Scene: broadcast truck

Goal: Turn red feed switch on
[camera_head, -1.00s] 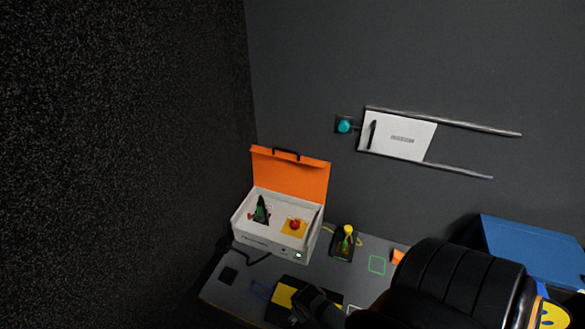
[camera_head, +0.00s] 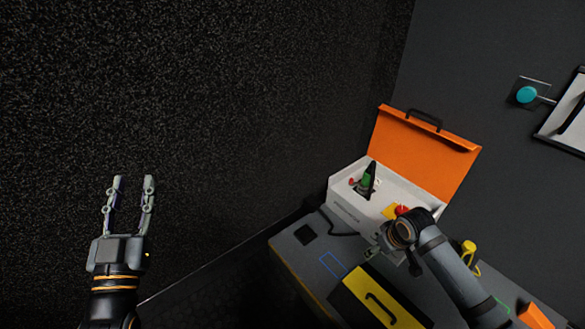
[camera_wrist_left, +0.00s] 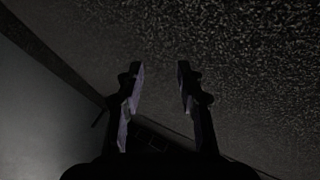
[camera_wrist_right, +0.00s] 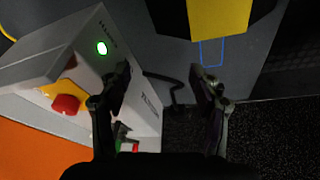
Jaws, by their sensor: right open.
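The white box (camera_head: 350,207) with a raised orange lid (camera_head: 425,150) stands on the grey desk. Inside it, a green lever with a black tip (camera_head: 367,180) stands upright, with small red parts beside it. A red button (camera_head: 402,210) sits on a yellow plate; in the right wrist view the red button (camera_wrist_right: 66,104) is left of the fingers. No label marks the red feed switch. My right gripper (camera_wrist_right: 162,78) is open in front of the box; its finger partly hides red and green parts there. My left gripper (camera_head: 134,180) is open and empty, far left of the box.
A lit green lamp (camera_wrist_right: 101,48) is on the box front. A black and yellow case (camera_head: 365,297) lies on the desk near my right arm. A yellow-topped item (camera_head: 468,247) and an orange object (camera_head: 534,316) are to the right. A dark speckled wall is at left.

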